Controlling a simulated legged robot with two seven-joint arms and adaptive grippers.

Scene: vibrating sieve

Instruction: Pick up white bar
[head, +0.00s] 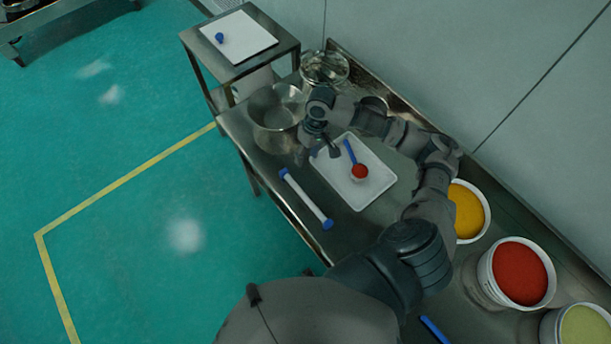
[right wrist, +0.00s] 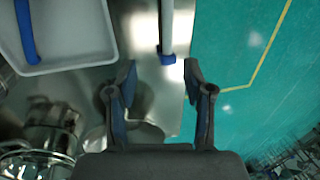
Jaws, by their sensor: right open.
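The white bar (head: 306,198) has blue ends and lies on the metal table near its left edge. In the right wrist view the white bar (right wrist: 167,24) comes in from the top, with its near blue end just in front of the fingertips. My right gripper (head: 318,155) is open and empty, above the table near the bar's far end. In the right wrist view its two fingers (right wrist: 159,72) are spread, with the blue end roughly in line with the gap. My left gripper is not in view.
A white tray (head: 376,196) with a red-filled, blue-handled scoop (head: 359,171) lies right of the bar. Metal pots (head: 275,122) stand behind. Buckets of yellow (head: 466,211), red (head: 520,274) and green material (head: 585,328) stand at right. The floor is clear left of the table.

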